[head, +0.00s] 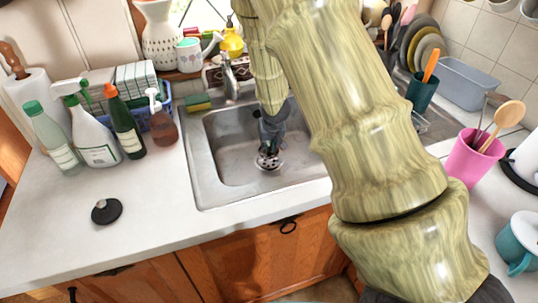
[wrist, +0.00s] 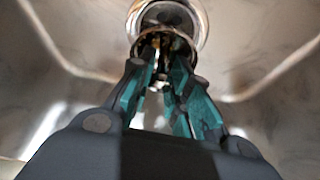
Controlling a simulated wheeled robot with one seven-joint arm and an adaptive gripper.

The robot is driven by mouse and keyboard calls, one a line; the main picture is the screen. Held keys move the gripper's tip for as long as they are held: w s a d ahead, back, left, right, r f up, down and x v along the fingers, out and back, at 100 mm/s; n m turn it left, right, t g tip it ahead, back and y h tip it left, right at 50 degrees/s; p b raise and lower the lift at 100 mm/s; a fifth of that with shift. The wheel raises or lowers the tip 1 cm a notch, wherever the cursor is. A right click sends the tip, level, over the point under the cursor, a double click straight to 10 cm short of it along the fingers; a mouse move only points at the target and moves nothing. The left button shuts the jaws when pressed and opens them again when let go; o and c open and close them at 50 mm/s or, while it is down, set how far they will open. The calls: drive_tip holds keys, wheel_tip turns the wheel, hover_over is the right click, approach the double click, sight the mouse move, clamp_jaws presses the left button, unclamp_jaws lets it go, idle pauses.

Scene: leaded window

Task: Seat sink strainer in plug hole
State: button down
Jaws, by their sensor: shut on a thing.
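My gripper (head: 268,148) reaches down into the steel sink basin (head: 222,165). In the wrist view its teal-padded fingers (wrist: 161,75) are shut on the sink strainer (wrist: 184,44), a small shiny metal piece with a round rim at the fingertips. The plug hole (wrist: 202,14) is a bright metal ring directly beyond the strainer and overlapped by it. In the head view the plug hole (head: 262,166) shows as a dark perforated round just below the fingertips. I cannot tell whether the strainer touches the hole; the fingers hide part of both.
A black round plug (head: 106,211) lies on the white counter (head: 150,225). Several bottles (head: 90,140) stand left of the sink. The tap (head: 229,77) rises behind the basin, beside a sponge (head: 198,102). A pink utensil cup (head: 472,160) stands at right.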

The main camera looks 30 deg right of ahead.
sight(269, 151)
drive_tip(key=shift+s+f, duration=0.1)
drive_tip(key=shift+f, duration=2.2)
drive_tip(key=c, duration=1.3)
unclamp_jaws()
drive_tip(key=shift+f, duration=0.1)
drive_tip(key=shift+c, duration=0.2)
drive_tip(key=shift+s+r, duration=0.15)
drive_tip(key=shift+r, duration=0.55)
drive_tip(key=v, duration=1)
drive_tip(key=shift+s+r, duration=0.2)
drive_tip(key=shift+r, duration=0.15)
drive_tip(key=shift+a, duration=0.1)
